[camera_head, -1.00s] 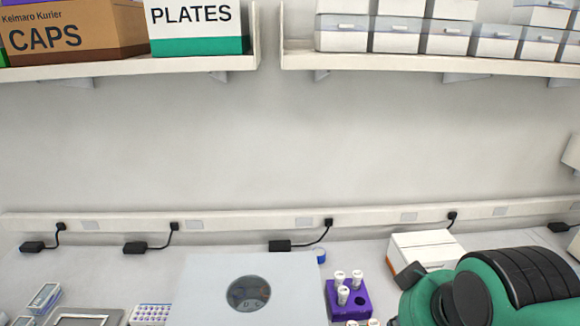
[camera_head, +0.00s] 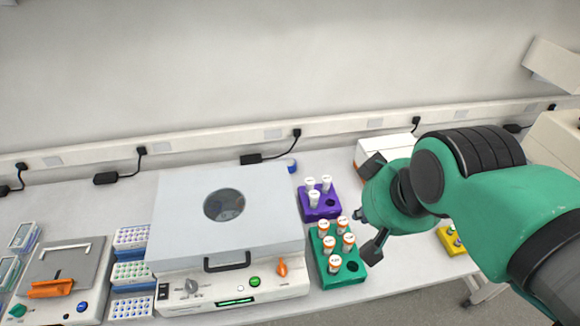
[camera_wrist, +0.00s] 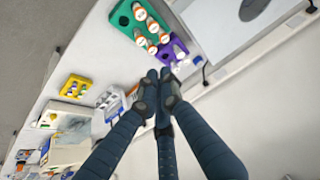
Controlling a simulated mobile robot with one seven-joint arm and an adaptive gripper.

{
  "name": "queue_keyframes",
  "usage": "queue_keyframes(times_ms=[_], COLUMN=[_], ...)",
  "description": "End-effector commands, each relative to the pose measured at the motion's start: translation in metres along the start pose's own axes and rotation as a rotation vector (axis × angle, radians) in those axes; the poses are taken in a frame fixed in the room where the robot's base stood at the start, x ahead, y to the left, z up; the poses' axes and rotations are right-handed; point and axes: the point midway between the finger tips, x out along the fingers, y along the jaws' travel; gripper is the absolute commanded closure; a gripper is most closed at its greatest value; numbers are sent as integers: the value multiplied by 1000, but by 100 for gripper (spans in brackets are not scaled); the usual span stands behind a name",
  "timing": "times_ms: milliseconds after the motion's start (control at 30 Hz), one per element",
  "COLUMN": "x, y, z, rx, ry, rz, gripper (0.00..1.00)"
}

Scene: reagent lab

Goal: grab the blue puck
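The blue puck (camera_head: 292,166) is a small round blue thing on the bench, at the back right corner of the white lidded machine and partly hidden by it.
A purple rack (camera_head: 320,210) and a green rack (camera_head: 350,270) with upright tubes stand between the white machine (camera_head: 180,245) and my gripper. A white box (camera_head: 385,148) sits behind my arm. A cable adapter (camera_head: 251,159) lies left of the puck. A yellow rack (camera_head: 452,241) is at the right.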

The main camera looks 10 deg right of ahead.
Motion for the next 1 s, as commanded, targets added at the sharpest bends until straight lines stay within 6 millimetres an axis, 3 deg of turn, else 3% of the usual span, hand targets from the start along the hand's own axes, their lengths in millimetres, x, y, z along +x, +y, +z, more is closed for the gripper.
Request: queue_keyframes(times_ms=[33, 200, 300, 733, 1000], x=[0, 0, 0, -1, -1], y=[0, 0, 0, 0, -1], z=[0, 0, 0, -7, -44], rx=[0, 0, 0, 4, 29], ry=[0, 0, 0, -4, -36], rz=[0, 0, 0, 0, -1], gripper=[82, 48, 33, 33, 33])
